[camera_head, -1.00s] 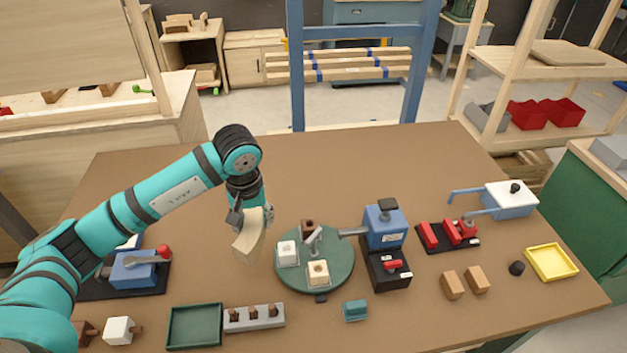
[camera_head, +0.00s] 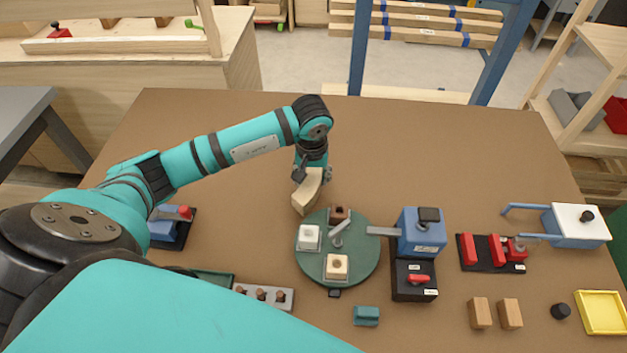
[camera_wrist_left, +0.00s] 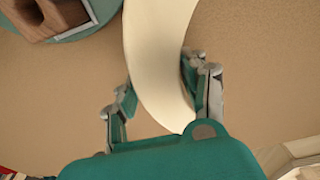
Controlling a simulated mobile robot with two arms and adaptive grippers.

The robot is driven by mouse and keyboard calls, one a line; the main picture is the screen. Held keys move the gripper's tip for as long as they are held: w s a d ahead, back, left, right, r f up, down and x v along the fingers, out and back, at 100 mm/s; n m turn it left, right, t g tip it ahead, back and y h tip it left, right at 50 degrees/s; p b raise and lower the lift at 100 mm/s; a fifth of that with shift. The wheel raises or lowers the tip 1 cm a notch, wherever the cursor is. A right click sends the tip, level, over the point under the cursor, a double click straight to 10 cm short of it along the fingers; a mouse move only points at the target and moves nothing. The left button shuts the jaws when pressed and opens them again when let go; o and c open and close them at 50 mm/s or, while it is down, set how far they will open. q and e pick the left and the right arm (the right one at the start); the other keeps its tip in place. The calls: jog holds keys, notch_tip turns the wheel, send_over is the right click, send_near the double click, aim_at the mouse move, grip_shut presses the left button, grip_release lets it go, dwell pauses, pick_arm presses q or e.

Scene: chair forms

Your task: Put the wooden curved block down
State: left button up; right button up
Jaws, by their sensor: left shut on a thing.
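The wooden curved block (camera_head: 306,192) is pale wood and hangs from my left gripper (camera_head: 312,176) in the head view. It is just behind and left of the round green turntable's back edge. In the left wrist view the block (camera_wrist_left: 160,60) runs between the two fingers of my left gripper (camera_wrist_left: 165,92), which is shut on it. Whether the block touches the table cannot be told. My right gripper is not in view.
The green turntable (camera_head: 362,268) carries a white block, a light wooden block and a dark block. A blue clamp device (camera_head: 422,235) stands to its right. The brown table (camera_head: 220,125) is clear behind and left of the block.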

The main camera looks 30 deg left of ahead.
pick_arm(q)
jog(key=shift+f, duration=1.45)
jog(key=o, duration=1.3)
jog(key=shift+r, duration=0.1)
